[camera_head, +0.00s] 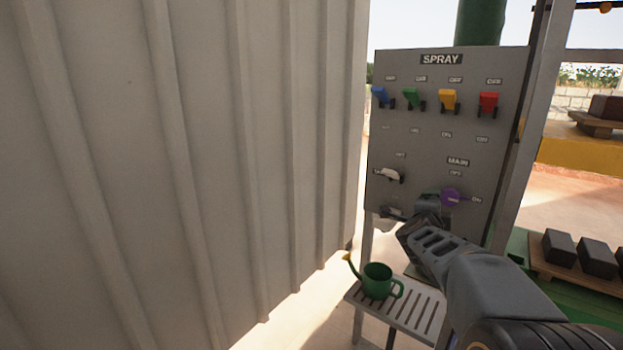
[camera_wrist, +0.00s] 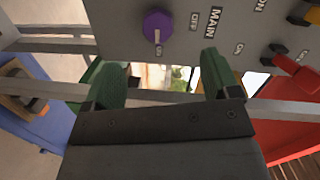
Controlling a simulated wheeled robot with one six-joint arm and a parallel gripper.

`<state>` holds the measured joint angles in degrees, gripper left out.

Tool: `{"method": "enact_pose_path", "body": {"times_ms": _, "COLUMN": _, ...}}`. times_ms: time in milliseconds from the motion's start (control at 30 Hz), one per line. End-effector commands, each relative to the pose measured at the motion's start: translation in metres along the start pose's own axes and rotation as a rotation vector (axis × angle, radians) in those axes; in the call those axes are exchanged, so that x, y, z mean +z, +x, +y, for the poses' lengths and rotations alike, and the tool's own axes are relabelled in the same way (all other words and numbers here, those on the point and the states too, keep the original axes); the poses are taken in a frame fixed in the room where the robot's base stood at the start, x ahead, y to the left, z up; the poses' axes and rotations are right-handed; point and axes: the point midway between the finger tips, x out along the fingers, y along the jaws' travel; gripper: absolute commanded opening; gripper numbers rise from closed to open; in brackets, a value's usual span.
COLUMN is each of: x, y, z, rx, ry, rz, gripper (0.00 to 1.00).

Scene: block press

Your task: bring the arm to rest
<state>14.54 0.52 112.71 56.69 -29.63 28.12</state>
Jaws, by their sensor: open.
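My gripper (camera_head: 425,208) is at the lower part of the grey SPRAY panel (camera_head: 440,125), close to a purple knob (camera_head: 450,197). In the wrist view my gripper (camera_wrist: 162,72) shows two green fingers spread apart with nothing between them. The purple knob (camera_wrist: 158,27) sits above the gap between the fingers, apart from them. My forearm runs from the lower right of the head view up to the panel and hides part of its lower edge.
The panel carries blue (camera_head: 382,96), green (camera_head: 411,98), yellow (camera_head: 449,101) and red (camera_head: 488,103) switches and a white lever (camera_head: 389,174). A green watering can (camera_head: 378,281) stands on a slatted stool (camera_head: 410,318) below. A corrugated wall (camera_head: 180,170) fills the left. Dark blocks (camera_head: 597,257) lie right.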

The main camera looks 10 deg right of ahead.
Motion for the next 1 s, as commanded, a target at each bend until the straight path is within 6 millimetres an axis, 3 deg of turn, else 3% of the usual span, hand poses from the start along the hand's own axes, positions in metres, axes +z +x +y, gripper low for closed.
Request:
{"method": "enact_pose_path", "body": {"times_ms": 33, "x": 0.008, "y": -0.013, "z": -0.023, "rx": 0.001, "ry": -0.051, "rz": -0.070, "gripper": 0.82}}
{"method": "enact_pose_path", "body": {"times_ms": 133, "x": 0.037, "y": -0.050, "z": -0.052, "rx": 0.016, "ry": -0.234, "rz": -0.282, "gripper": 0.82}}
{"method": "enact_pose_path", "body": {"times_ms": 200, "x": 0.057, "y": -0.086, "z": -0.065, "rx": 0.033, "ry": -0.403, "rz": -0.459, "gripper": 0.82}}
{"method": "enact_pose_path", "body": {"times_ms": 300, "x": 0.074, "y": -0.144, "z": -0.070, "rx": 0.065, "ry": -0.658, "rz": -0.706, "gripper": 0.82}}
{"method": "enact_pose_path", "body": {"times_ms": 433, "x": 0.070, "y": -0.215, "z": -0.062, "rx": 0.115, "ry": -0.993, "rz": -0.976, "gripper": 0.82}}
{"method": "enact_pose_path", "body": {"times_ms": 600, "x": 0.038, "y": -0.281, "z": -0.046, "rx": 0.198, "ry": -1.344, "rz": -1.221, "gripper": 0.82}}
{"method": "enact_pose_path", "body": {"times_ms": 800, "x": 0.006, "y": -0.317, "z": -0.033, "rx": 0.274, "ry": -1.566, "rz": -1.360, "gripper": 0.82}}
{"method": "enact_pose_path", "body": {"times_ms": 1000, "x": -0.002, "y": -0.325, "z": -0.027, "rx": 0.297, "ry": -1.621, "rz": -1.392, "gripper": 0.82}}
